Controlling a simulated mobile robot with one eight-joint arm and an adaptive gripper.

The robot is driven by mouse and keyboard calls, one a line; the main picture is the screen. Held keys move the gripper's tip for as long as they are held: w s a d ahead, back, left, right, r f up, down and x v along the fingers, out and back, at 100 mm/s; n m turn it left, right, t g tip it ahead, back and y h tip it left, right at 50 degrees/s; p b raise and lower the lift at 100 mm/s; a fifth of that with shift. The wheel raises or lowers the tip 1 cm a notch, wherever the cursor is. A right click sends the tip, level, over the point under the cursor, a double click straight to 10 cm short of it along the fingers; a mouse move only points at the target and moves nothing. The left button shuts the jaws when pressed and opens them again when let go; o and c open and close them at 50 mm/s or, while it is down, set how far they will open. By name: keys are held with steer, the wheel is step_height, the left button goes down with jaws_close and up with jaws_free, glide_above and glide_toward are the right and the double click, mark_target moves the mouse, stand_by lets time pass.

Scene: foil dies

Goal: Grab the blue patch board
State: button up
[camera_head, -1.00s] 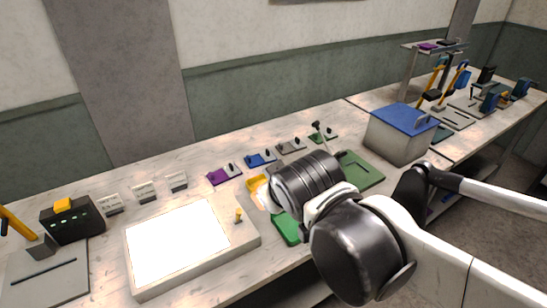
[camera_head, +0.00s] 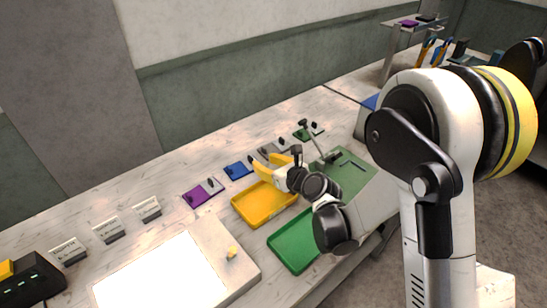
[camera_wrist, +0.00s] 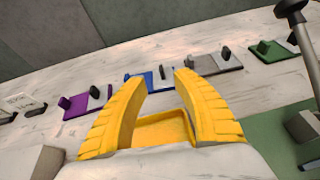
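The blue patch board (camera_head: 238,170) lies flat on the workbench, in a row of small coloured boards behind the yellow tray. In the wrist view the blue board (camera_wrist: 148,80) shows beyond and between my two yellow fingertips, partly hidden by them, with a dark upright knob on its grey part. My gripper (camera_head: 270,160) is open and empty, over the back of the yellow tray and a little right of the blue board. The fingers stand apart in the wrist view (camera_wrist: 158,80). I cannot tell whether they touch anything.
A purple board (camera_head: 200,192) lies left of the blue one; a grey board (camera_wrist: 218,62) and a green board (camera_head: 308,132) lie to its right. A yellow tray (camera_head: 250,212), a green tray (camera_head: 288,243) and a lit panel (camera_head: 165,280) are nearer. A thin post stands on a green mat (camera_head: 352,178).

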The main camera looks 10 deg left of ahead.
mark_target(252, 158)
steer(key=shift+g, duration=0.3)
steer(key=x, duration=0.2)
steer(key=f+b+x, duration=0.1)
steer(key=x, duration=0.2)
steer(key=shift+f, duration=0.1)
steer(key=b+x, duration=0.2)
steer(key=x, duration=0.3)
steer(key=shift+w+a+f, duration=0.1)
steer(key=shift+w+f, duration=0.1)
steer(key=shift+w, duration=0.1)
steer(key=shift+r, duration=0.1)
jaws_close()
